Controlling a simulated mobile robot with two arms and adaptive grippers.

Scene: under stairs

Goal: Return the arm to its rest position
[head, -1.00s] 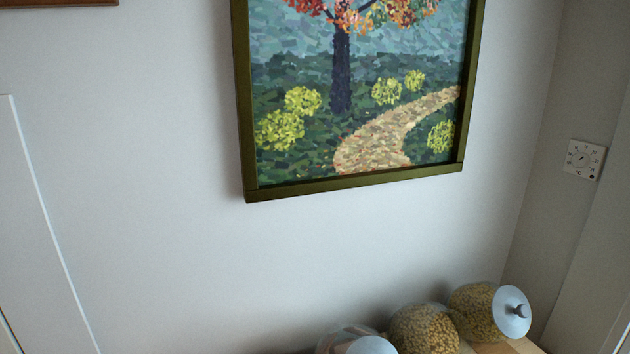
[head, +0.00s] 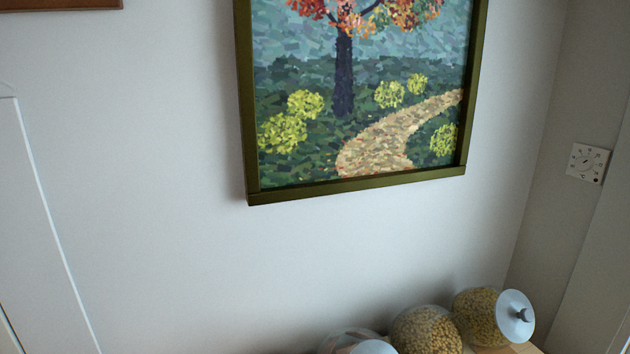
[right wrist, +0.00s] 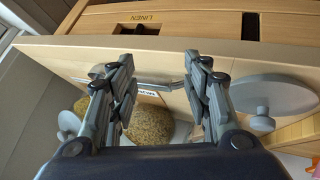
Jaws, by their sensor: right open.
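My right gripper (right wrist: 160,95) shows in the right wrist view, with its two grey fingers spread apart and nothing between them. A glass jar of grain (right wrist: 148,127) shows behind and below the gap between the fingers, apart from them. A pale round lid with a knob (right wrist: 272,95) is close to the right finger in the picture; I cannot tell whether they touch. Neither gripper shows in the head view, and my left gripper is in no view.
In the head view, jars (head: 425,330) with grain and pale lids lie on a wooden surface (head: 525,348) at the bottom right. A framed tree painting (head: 360,100) and a dial thermostat (head: 588,163) are on the walls. In the right wrist view, a wooden box labelled LINEN (right wrist: 190,22) is at the top.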

